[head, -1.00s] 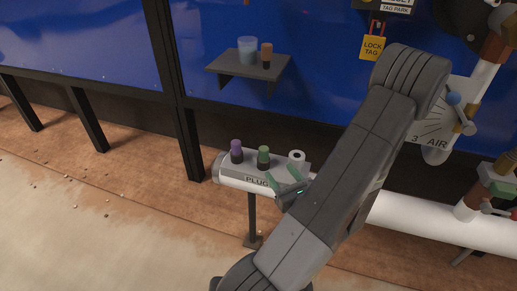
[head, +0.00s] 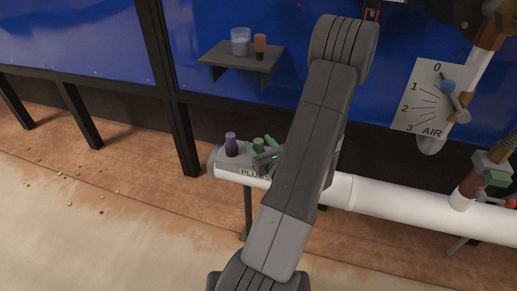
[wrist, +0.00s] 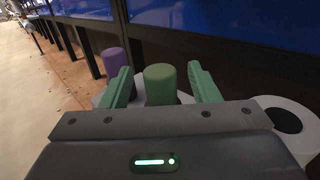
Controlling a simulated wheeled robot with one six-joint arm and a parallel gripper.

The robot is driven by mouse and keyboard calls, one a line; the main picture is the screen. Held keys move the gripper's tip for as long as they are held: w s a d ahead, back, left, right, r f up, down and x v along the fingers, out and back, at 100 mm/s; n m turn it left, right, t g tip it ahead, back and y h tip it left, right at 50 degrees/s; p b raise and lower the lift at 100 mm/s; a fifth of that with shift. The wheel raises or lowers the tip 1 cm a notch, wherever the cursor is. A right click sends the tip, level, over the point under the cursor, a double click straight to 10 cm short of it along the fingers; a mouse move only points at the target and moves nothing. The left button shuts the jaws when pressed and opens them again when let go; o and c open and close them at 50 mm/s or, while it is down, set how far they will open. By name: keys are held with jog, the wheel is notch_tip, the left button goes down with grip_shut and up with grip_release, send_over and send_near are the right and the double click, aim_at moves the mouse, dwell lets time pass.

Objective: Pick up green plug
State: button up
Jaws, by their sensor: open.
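The green plug (head: 258,144) stands upright on the grey plug rack (head: 226,161), which is labelled "PLUGS". In the wrist view the green plug (wrist: 161,84) shows between the two green fingers of my gripper (wrist: 160,82). There is a gap on each side of it, so the fingers are open. In the head view my gripper (head: 265,153) is at the plug, and my arm partly covers the rack. The plug's lower end is hidden behind the gripper body in the wrist view.
A purple plug (head: 231,142) stands left of the green one. A white ring-shaped piece (wrist: 287,118) is to the right in the wrist view. A shelf (head: 241,62) with a glass (head: 241,42) and an orange plug (head: 260,44) is above. A white pipe (head: 400,210) runs right.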

aim_at(256, 139)
jog(key=shift+x, duration=1.5)
jog(key=shift+c, duration=0.2)
jog(key=c, duration=1)
jog(key=w+r+p, duration=0.2)
jog(key=r+p, duration=0.6)
jog(key=p, duration=0.5)
jog(key=w+r+p, duration=0.2)
jog(key=r+p, duration=0.6)
jog(key=p, duration=0.6)
jog(key=shift+w+d+r+y, duration=0.25)
jog(key=shift+d+r+y, duration=0.05)
